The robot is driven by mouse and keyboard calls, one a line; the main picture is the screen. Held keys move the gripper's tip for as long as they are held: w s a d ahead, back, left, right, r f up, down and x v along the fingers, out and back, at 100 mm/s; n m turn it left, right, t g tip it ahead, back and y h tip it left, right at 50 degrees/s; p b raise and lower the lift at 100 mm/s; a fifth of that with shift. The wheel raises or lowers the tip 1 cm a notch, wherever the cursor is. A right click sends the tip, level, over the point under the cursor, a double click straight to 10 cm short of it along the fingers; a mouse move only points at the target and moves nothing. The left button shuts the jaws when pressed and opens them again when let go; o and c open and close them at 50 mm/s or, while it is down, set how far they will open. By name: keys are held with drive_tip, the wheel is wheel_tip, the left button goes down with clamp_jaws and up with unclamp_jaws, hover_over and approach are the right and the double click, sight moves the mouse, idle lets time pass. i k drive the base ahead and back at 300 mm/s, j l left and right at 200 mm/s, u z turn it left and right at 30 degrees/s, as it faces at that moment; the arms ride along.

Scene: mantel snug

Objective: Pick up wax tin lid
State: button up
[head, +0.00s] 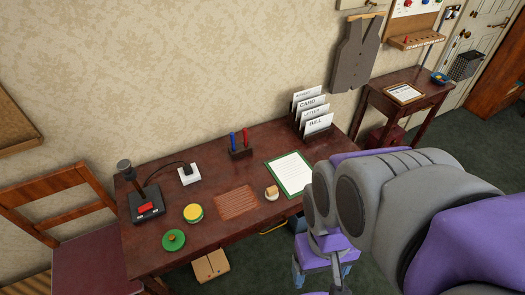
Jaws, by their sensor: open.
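A green round lid (173,240) with a small brown knob lies flat near the front left edge of the dark red desk (225,170); I take it to be the wax tin lid. A round tin (193,213) with a yellow top and green side stands just behind it, apart from it. My gripper (338,280) is at the bottom, right of centre, beyond the desk's front edge and well right of the lid. It is open, partly hidden and cut off by the frame, with nothing seen in it.
Around the lid are a black stand with a red block (147,207), a white box (188,174), a brown slatted mat (238,203), a small pale-topped object (272,192) and a green-edged sheet (290,173). A chair (75,215) stands left; a cardboard box (210,265) lies below.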

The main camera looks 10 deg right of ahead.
sight(173, 241)
drive_tip(key=u, duration=1.35)
